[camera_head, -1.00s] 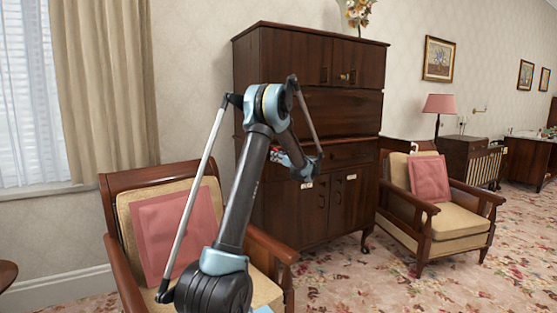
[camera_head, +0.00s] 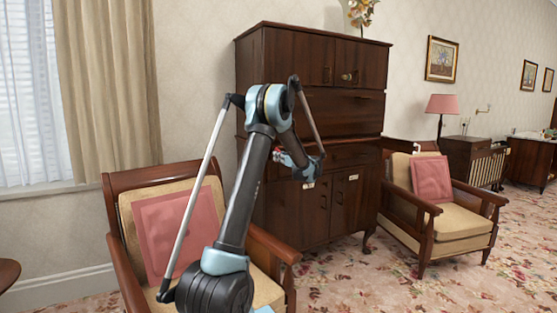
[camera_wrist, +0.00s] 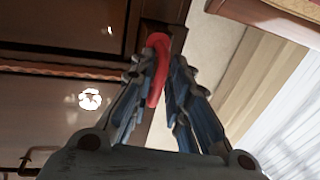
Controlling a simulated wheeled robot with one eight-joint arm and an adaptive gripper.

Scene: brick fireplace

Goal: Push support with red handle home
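The dark wood bureau (camera_head: 320,110) stands against the wall in the head view, behind my raised arm. The red handle (camera_wrist: 157,46) is in the upper middle of the wrist view, at the bureau's corner. It lies at the narrow gap between the fingertips of my gripper (camera_wrist: 166,62), partly covered by the left finger. I cannot tell whether the fingers touch or grip it. A small red spot shows beside the arm there, at the bureau's left front. The support's extension cannot be judged.
A wooden armchair with a pink cushion (camera_head: 183,232) stands close at the left, in front of the bureau. Another armchair (camera_head: 440,200) stands right of the bureau. Patterned carpet (camera_head: 370,280) is clear between them. A curtain (camera_head: 110,90) hangs at the left.

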